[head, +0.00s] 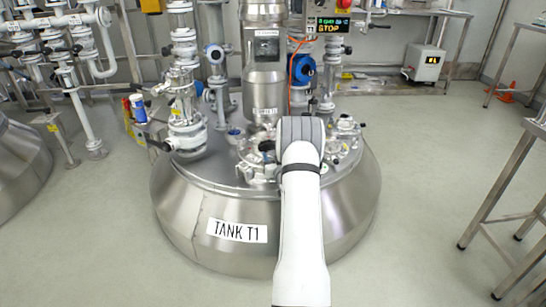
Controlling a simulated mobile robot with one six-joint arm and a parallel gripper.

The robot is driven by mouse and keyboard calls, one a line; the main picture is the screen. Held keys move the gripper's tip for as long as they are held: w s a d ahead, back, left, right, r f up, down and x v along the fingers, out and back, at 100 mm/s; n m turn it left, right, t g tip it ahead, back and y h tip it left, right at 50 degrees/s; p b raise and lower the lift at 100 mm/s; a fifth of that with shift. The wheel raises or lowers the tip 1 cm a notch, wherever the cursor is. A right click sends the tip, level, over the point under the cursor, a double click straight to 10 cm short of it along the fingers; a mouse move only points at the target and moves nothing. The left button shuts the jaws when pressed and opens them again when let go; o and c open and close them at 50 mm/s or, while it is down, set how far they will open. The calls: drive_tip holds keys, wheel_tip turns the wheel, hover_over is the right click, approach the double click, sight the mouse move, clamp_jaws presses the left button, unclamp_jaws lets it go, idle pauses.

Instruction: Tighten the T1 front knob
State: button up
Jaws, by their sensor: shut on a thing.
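Tank T1 (190,215) is a wide steel vessel in the middle of the head view, with a white label reading "TANK T1" (236,230) on its front. Its lid carries a round fitting (252,160) with clamps and small dark knobs, one of them a black knob (267,146) just left of my arm. I cannot tell which knob is the T1 front knob. My white arm reaches up from the bottom over the tank's front right and ends in a grey joint above the lid. My gripper is hidden behind that joint, and so is what it touches.
A steel column (264,65) rises from the lid's back, with valved pipes (186,100) at its left. A display (332,25) reads "STOP". A steel table frame (500,190) stands at right and another vessel (18,165) at left. The floor in front is clear.

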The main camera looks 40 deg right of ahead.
drive_tip(key=shift+f+m+h+b, duration=0.1)
drive_tip(key=shift+m+h+b, duration=0.2)
drive_tip(key=shift+h+b, duration=0.1)
drive_tip(key=m+g+h+b, duration=0.1)
drive_tip(key=m+h, duration=0.1)
drive_tip(key=shift+a+g+h+b, duration=0.1)
drive_tip(key=shift+g+h+b, duration=0.25)
drive_tip(key=shift+g+h, duration=0.05)
drive_tip(key=m+g+h+b, duration=0.2)
drive_tip(key=m+g+h, duration=0.1)
drive_tip(key=h, duration=0.1)
drive_tip(key=shift+w+m+g, duration=0.1)
drive_tip(key=shift+m+g, duration=0.2)
drive_tip(key=m+g+h, duration=0.1)
drive_tip(key=g, duration=0.1)
drive_tip(key=m+g+h, duration=0.2)
drive_tip(key=shift+r+m+g, duration=0.2)
drive_tip(key=shift+m+g, duration=0.1)
drive_tip(key=shift+g, duration=0.1)
drive_tip(key=m+g+h, duration=0.1)
drive_tip(key=m+g, duration=0.1)
drive_tip(key=g, duration=0.1)
drive_tip(key=m+g+p, duration=0.1)
drive_tip(key=m+g, duration=0.1)
drive_tip(key=g, duration=0.1)
drive_tip(key=shift+h+p, duration=0.3)
drive_tip(key=shift+h, duration=0.1)
drive_tip(key=shift+d+r+m+g, duration=0.1)
drive_tip(key=shift+d+m+g, duration=0.2)
drive_tip(key=shift+g, duration=0.2)
